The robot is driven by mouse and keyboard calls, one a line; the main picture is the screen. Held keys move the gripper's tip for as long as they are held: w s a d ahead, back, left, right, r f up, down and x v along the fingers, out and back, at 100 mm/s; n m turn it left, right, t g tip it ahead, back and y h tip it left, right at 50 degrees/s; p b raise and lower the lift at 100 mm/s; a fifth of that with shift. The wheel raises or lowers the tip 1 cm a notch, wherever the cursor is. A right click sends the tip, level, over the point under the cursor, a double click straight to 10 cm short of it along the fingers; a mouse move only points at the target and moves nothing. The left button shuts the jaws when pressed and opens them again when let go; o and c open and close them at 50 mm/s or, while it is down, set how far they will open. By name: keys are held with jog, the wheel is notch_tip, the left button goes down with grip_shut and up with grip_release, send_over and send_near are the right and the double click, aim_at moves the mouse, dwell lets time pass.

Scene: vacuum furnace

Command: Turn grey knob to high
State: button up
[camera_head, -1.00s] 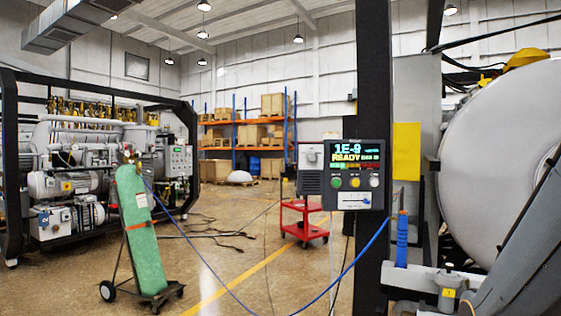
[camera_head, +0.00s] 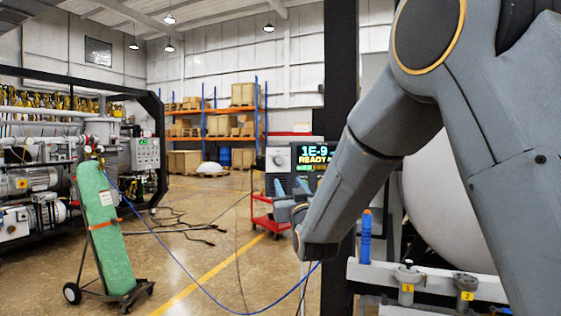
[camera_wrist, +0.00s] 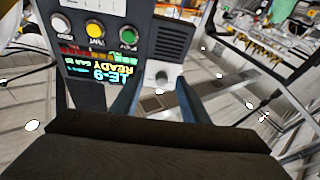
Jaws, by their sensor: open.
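A grey box (camera_wrist: 160,48) with a round grey knob (camera_wrist: 162,78) stands beside the control panel (camera_wrist: 88,72) in the wrist view, which shows the panel upside down. The panel has white, yellow and green round controls and a lit display reading 1E-9 READY. My gripper (camera_wrist: 158,84) is open and empty; in the picture the knob lies between its fingertips, apparently beyond them. In the head view the knob (camera_head: 280,160) shows on the box above my gripper (camera_head: 290,186). My arm hides much of the panel (camera_head: 314,153) there. The knob's setting is too small to read.
A red cart (camera_head: 266,222) stands behind my gripper. A black post (camera_head: 342,70) and a large pale tank (camera_head: 440,215) are at right. A green gas cylinder (camera_head: 104,215) on a trolley stands at left, with a blue hose (camera_head: 190,270) across the open floor.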

aim_at(279, 160)
jog(key=shift+t, duration=0.6)
jog(key=w+a+r+p, duration=0.1)
jog(key=w+r, duration=0.1)
jog(key=w+a+r+p, duration=0.1)
jog(key=w+r, duration=0.1)
jog(key=w+r+p, duration=0.1)
jog(key=w, duration=0.1)
jog(key=shift+w+a+r, duration=0.35)
jog(key=shift+a+r, duration=0.05)
grip_shut()
